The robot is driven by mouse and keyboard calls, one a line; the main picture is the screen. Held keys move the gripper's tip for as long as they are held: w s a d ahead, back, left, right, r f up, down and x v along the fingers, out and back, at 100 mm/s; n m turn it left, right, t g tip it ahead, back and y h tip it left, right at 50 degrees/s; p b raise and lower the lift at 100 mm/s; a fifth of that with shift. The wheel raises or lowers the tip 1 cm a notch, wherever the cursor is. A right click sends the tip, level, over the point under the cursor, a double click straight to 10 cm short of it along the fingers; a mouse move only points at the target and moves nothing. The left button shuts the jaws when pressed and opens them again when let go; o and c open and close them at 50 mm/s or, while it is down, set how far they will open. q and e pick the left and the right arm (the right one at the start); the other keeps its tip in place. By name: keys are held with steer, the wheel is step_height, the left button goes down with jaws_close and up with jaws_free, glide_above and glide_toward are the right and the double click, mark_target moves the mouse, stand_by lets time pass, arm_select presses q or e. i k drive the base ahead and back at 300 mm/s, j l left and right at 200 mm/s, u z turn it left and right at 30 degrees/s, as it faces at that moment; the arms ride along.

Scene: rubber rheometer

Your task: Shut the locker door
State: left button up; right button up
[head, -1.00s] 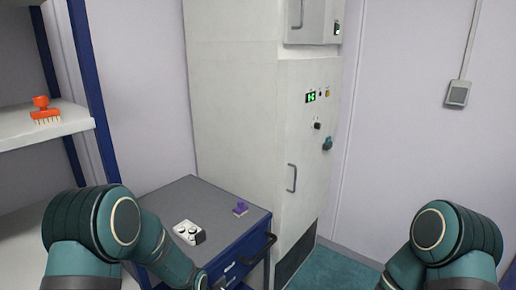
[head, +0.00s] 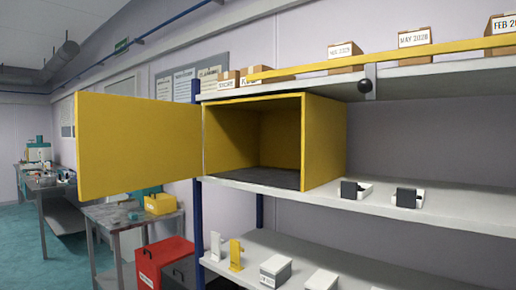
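The inside shows a dark floor (head: 262,178) and looks empty. A black ball-shaped knob (head: 365,86) shows in front of the top shelf, right of the locker; I cannot tell what it belongs to. Neither of my grippers is in view now.
Two small black-and-white items (head: 355,190) sit on the shelf (head: 450,212) right of the locker. Cardboard boxes (head: 414,38) stand on the top shelf. Below the door are a work table (head: 110,215) and a red box (head: 165,258). Floor is open at far left.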

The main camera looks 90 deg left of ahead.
mark_target(124, 144)
steer(key=k+j+u, duration=0.1)
steer(key=u, duration=0.4)
steer(key=k+j+u, duration=0.1)
steer(key=j+u, duration=0.15)
steer(key=u, duration=0.2)
steer(key=k+j+u, duration=0.1)
steer(key=j+u, duration=0.15)
steer(key=j, duration=0.2)
steer(key=k+j+u, duration=0.1)
steer(key=j+u, duration=0.15)
steer(key=j, duration=0.2)
steer(key=j+u, duration=0.2)
steer(key=j, duration=1.6)
steer(key=k+j, duration=0.1)
steer(key=j, duration=0.7)
